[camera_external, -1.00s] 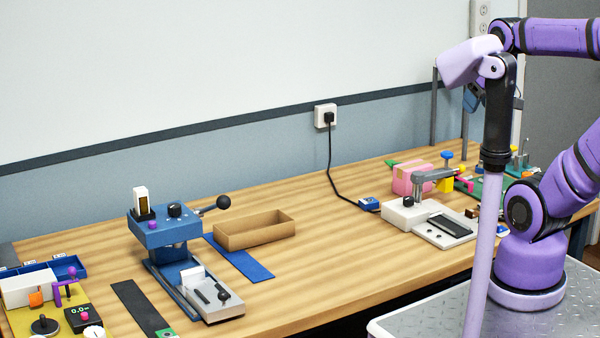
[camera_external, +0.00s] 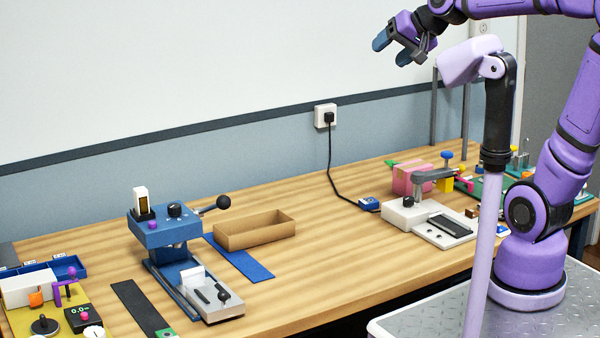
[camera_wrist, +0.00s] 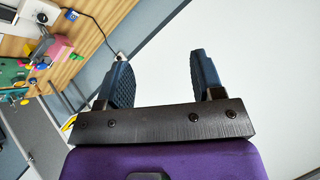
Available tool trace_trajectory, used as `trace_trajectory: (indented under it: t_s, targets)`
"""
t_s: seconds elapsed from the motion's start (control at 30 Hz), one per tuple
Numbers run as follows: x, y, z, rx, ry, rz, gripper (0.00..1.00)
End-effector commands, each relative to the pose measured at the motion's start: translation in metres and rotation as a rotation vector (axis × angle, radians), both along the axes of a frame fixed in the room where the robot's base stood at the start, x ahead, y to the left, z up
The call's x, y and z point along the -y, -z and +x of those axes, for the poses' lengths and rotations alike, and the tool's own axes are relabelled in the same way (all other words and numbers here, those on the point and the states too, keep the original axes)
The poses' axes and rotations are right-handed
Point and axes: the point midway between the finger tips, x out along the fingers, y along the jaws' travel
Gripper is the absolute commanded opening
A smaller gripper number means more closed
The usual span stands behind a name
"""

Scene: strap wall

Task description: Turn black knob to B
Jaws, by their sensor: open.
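A black knob (camera_external: 175,209) sits on top of the blue machine (camera_external: 150,238) at the left of the bench. Another round black knob (camera_external: 45,325) sits on the yellow board (camera_external: 20,322) at the lower left. No letter B is readable beside either knob. My gripper (camera_external: 390,51) is high in front of the white wall, right of and far above the blue machine. Its two dark blue fingers are apart and empty, as the wrist view also shows for the gripper (camera_wrist: 160,70). Neither knob can be made out in the wrist view.
A cardboard tray (camera_external: 254,240) lies right of the blue machine, whose black ball lever (camera_external: 222,202) sticks out beside it. A white press (camera_external: 430,218) and a pink object (camera_external: 412,180) stand at right. A cable (camera_external: 332,165) hangs from the wall socket.

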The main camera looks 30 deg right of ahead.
Motion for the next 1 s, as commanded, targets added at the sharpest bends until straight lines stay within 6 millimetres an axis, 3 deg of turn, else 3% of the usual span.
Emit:
trace_trajectory:
  t_s: [0.1, 0.3, 0.53, 0.77, 1.0]
  targets:
    - [-0.041, -0.02, 0.048, 0.026, 0.075, 0.189, 0.61]
    - [-0.106, -0.045, 0.121, 0.03, 0.234, 0.527, 0.61]
    - [-0.172, -0.05, 0.194, -0.035, 0.471, 0.904, 0.61]
    - [-0.231, -0.021, 0.253, -0.156, 0.782, 1.238, 0.61]
    - [-0.286, 0.047, 0.291, -0.307, 1.198, 1.492, 0.61]
